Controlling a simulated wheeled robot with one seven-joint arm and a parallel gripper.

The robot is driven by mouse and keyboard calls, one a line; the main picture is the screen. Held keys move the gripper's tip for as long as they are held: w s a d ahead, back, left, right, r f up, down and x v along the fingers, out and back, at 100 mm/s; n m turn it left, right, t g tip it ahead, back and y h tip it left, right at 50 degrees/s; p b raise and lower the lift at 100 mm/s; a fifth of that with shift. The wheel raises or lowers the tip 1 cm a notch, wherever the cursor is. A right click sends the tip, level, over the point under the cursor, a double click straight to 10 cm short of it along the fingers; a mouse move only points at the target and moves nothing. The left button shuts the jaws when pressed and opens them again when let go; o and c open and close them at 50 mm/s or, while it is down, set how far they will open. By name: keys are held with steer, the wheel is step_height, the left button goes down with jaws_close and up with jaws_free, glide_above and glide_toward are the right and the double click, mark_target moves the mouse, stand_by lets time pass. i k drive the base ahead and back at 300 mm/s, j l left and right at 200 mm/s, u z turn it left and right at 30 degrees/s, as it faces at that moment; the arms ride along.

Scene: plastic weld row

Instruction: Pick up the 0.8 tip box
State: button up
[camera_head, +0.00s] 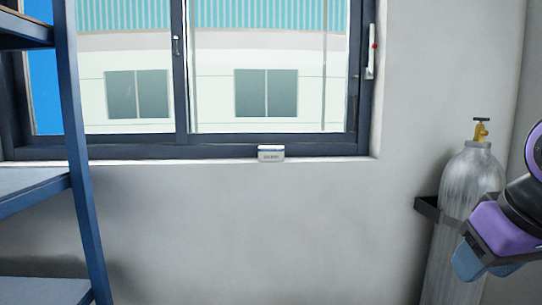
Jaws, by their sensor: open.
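My gripper (478,264) is at the right edge of the picture, purple with blue-grey fingers, in front of the gas cylinder. It is open, with nothing seen in it, and is far to the right of the box and lower in the picture.
A grey gas cylinder (460,190) with a yellow valve stands at the right wall in a dark bracket (428,209). A blue shelf rack (82,190) stands at the left. The window sill (210,162) is otherwise clear, and the wall below it is bare.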

mark_target(266, 154)
steer(key=i+j+u, duration=0.1)
steer(key=i+j, duration=0.25)
steer(key=i+j+u, duration=0.1)
steer(key=i+j, duration=0.2)
steer(key=i, duration=0.3)
